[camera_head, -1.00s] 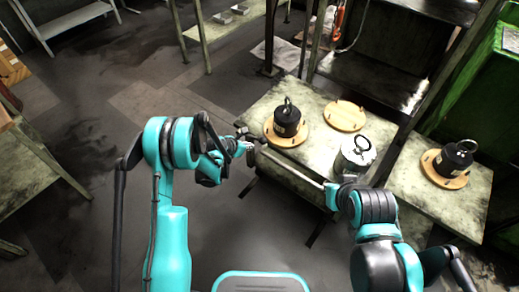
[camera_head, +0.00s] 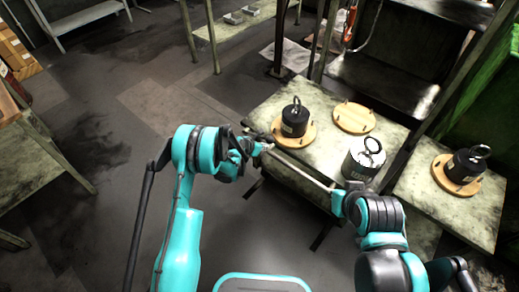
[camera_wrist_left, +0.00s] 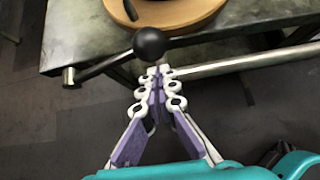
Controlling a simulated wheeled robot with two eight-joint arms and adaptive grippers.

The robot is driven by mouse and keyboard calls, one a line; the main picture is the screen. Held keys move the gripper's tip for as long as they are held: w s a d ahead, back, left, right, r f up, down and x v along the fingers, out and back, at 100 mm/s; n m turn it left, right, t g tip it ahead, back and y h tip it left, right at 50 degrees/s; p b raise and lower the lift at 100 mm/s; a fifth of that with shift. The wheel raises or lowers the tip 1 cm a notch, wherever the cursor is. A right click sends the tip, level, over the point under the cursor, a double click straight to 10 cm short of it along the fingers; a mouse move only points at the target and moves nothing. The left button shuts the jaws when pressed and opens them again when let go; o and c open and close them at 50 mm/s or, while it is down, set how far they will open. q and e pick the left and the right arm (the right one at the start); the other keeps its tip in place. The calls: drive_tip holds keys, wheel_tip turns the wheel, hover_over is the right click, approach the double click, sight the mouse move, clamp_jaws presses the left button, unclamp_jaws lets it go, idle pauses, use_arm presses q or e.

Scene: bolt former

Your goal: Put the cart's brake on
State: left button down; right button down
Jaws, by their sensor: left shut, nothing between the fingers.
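The cart (camera_head: 316,150) is a worn pale-topped table with a metal push bar (camera_head: 298,168) along its near edge. The brake lever's black ball knob (camera_wrist_left: 150,45) shows in the left wrist view, on a dark rod running down to the left beside the tabletop edge. My left gripper (camera_wrist_left: 160,72) is shut and empty, its fingertips just below the knob and near the bar; I cannot tell whether they touch either. It also shows at the cart's left corner in the head view (camera_head: 262,148). My right gripper (camera_head: 335,192) is at the bar's right end, its fingers mostly hidden.
On the cart are a black ringed weight (camera_head: 295,120) on a wooden disc, an empty wooden disc (camera_head: 353,118) and a grey ringed canister (camera_head: 364,160). A side table (camera_head: 470,212) at right bears another black weight (camera_head: 467,166). Floor at left is open.

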use_arm(q)
drive_tip(key=shift+b+x, duration=0.3)
drive_tip(key=shift+x, duration=0.85)
drive_tip(key=shift+r, duration=0.15)
